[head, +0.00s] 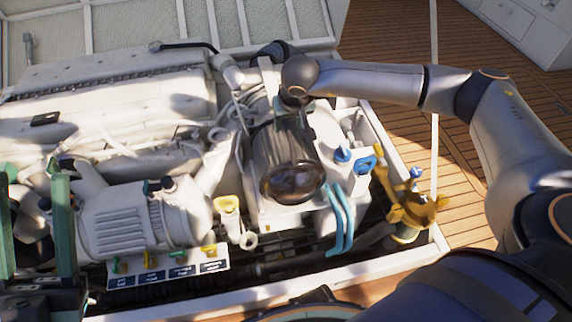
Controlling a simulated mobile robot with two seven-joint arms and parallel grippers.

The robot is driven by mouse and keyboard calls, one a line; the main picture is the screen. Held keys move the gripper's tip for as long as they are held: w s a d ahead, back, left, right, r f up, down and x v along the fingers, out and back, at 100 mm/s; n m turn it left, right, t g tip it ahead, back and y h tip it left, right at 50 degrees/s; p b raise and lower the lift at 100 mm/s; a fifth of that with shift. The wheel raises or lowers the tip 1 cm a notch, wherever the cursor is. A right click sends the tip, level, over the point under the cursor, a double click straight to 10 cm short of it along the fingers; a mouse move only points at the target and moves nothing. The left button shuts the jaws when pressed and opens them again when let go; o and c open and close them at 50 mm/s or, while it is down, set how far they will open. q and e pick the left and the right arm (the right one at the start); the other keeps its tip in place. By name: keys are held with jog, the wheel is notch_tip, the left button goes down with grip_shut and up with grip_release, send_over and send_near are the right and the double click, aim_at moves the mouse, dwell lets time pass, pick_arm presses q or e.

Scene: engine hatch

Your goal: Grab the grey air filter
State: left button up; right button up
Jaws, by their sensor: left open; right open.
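A dark grey, ribbed cylinder, which looks like the air filter (283,148), sits on the right part of the engine. Its glossy, dark rounded end faces the camera. My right arm reaches in from the right, and my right gripper (287,106) is at the filter's upper, far end. Its fingers are mostly hidden, and I cannot tell whether they touch the filter. My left gripper (35,205) is at the far left edge, with its two green fingers upright and wide apart. It is open and empty, well away from the filter.
A white engine block (110,100) fills the left and middle. Light blue hoses (342,218), a blue valve handle (366,164) and a yellow-brass fitting (412,208) stand right of the filter. A labelled panel (168,272) is in front. The white hatch rim (400,262) borders wooden deck.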

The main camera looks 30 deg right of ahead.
aim_at(287, 129)
jog(key=x, duration=0.2)
jog(key=shift+w+f+b, duration=0.15)
jog(key=shift+f+b, duration=0.15)
jog(key=shift+f, duration=0.05)
pick_arm(q)
jog(key=shift+w+d+f+n+b, duration=0.1)
jog(key=shift+f+n+b, duration=0.3)
jog(key=shift+f+b, duration=0.9)
pick_arm(e)
jog(key=shift+w+d+p+x, duration=0.1)
jog(key=shift+w+x, duration=0.05)
jog(key=shift+x, duration=0.65)
jog(key=shift+w+d+p+x, duration=0.1)
jog(key=shift+d+x, duration=0.05)
jog(key=shift+x, duration=0.6)
jog(key=shift+w+d+p+x, duration=0.1)
jog(key=shift+w+x, duration=0.05)
jog(key=shift+x, duration=0.65)
pick_arm(q)
jog(key=shift+f, duration=0.4)
pick_arm(e)
jog(key=shift+f, duration=0.1)
grip_shut()
jog(key=shift+w, duration=0.1)
